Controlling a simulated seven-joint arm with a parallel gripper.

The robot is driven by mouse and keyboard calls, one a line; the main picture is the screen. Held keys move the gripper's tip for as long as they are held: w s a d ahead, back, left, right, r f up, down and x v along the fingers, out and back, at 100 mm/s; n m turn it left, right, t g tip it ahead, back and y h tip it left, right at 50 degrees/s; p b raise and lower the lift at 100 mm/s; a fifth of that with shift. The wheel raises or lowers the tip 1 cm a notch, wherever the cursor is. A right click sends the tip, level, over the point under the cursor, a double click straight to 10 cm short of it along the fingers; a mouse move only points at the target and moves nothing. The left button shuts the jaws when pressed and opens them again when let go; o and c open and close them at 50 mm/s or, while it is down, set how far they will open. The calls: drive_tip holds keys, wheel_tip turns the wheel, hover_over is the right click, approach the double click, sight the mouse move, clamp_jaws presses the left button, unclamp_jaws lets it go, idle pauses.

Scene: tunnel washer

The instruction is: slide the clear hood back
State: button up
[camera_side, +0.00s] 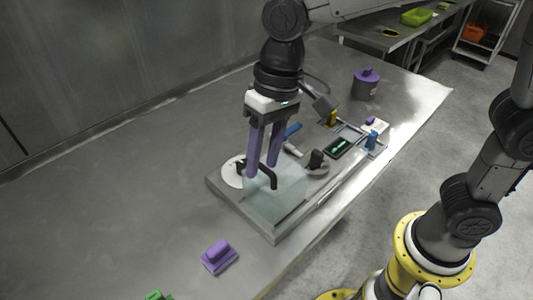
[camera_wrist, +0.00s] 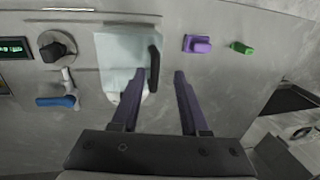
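The clear hood (camera_side: 277,197) is a pale, see-through box on the near left end of a grey machine base (camera_side: 273,233). It also shows in the wrist view (camera_wrist: 122,50). Its black bar handle (camera_side: 268,172) stands at the hood's top; in the wrist view the handle (camera_wrist: 154,68) is upright in the picture. My gripper (camera_side: 263,171) has two purple fingers, spread apart, pointing down at the handle. In the wrist view the fingertips (camera_wrist: 160,74) lie on either side of the handle's lower end. I cannot tell whether either finger touches it.
A white disc (camera_side: 231,173) lies beside the hood, partly hidden. A black knob (camera_side: 317,158), a blue-handled lever (camera_side: 292,131) and a green-lit display (camera_side: 340,146) sit along the base. A purple block (camera_side: 219,256) lies on the table; the table's left side is clear.

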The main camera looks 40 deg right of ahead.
sight(275, 172)
drive_tip(key=shift+d, duration=0.1)
drive_tip(key=v, duration=1.3)
drive_tip(key=shift+r, duration=0.4)
